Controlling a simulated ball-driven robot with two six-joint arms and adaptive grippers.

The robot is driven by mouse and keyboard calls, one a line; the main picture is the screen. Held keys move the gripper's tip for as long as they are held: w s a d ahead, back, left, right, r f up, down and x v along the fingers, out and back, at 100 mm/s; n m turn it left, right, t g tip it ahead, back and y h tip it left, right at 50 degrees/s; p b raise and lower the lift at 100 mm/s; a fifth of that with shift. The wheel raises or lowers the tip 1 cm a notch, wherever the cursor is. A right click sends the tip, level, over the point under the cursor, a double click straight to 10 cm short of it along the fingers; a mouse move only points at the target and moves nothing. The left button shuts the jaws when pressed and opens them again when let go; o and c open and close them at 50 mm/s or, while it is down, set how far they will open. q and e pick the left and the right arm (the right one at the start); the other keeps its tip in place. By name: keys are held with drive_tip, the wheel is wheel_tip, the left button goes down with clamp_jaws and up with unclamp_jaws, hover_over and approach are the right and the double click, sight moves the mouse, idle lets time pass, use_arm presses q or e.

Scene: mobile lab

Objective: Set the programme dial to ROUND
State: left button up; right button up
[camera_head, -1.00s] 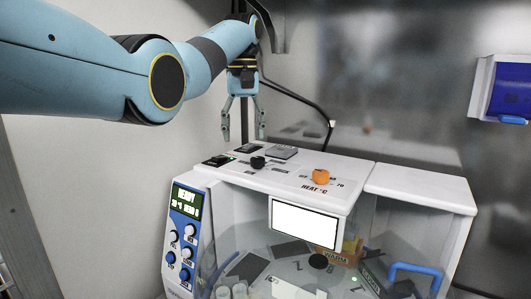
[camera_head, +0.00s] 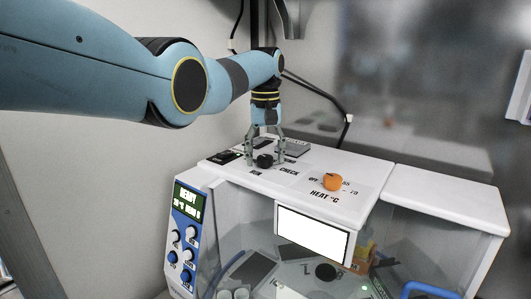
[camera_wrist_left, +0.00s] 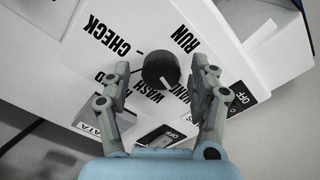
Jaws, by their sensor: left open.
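The programme dial is a black round knob (camera_head: 264,161) on the white top of the machine (camera_head: 300,176). In the left wrist view the dial (camera_wrist_left: 161,70) sits between printed words. CHECK, WASH and a word like RUN can be read; another word is partly covered by a finger, and I cannot read ROUND. I cannot tell which word the dial points at. My left gripper (camera_head: 266,155) points down over the dial, open, with a finger on either side. In the left wrist view the fingers (camera_wrist_left: 161,78) stand apart from the knob. My right gripper is not in view.
An orange HEAT knob (camera_head: 333,182) stands to the right on the same top. A display panel with several knobs (camera_head: 186,235) is on the machine's front left. A wall stands behind.

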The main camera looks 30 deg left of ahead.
use_arm(q)
drive_tip(key=shift+s+f, duration=0.1)
drive_tip(key=shift+f, duration=0.3)
drive_tip(key=c, duration=1.1)
drive_tip(key=shift+c, duration=0.2)
drive_tip(key=shift+m, duration=0.3)
drive_tip(key=m, duration=0.4)
drive_tip(key=shift+m, duration=0.4)
drive_tip(key=m, duration=0.9)
drive_tip(key=shift+r+m, duration=0.1)
drive_tip(key=shift+m, duration=0.3)
drive_tip(key=m, duration=0.4)
drive_tip(key=shift+m, duration=0.4)
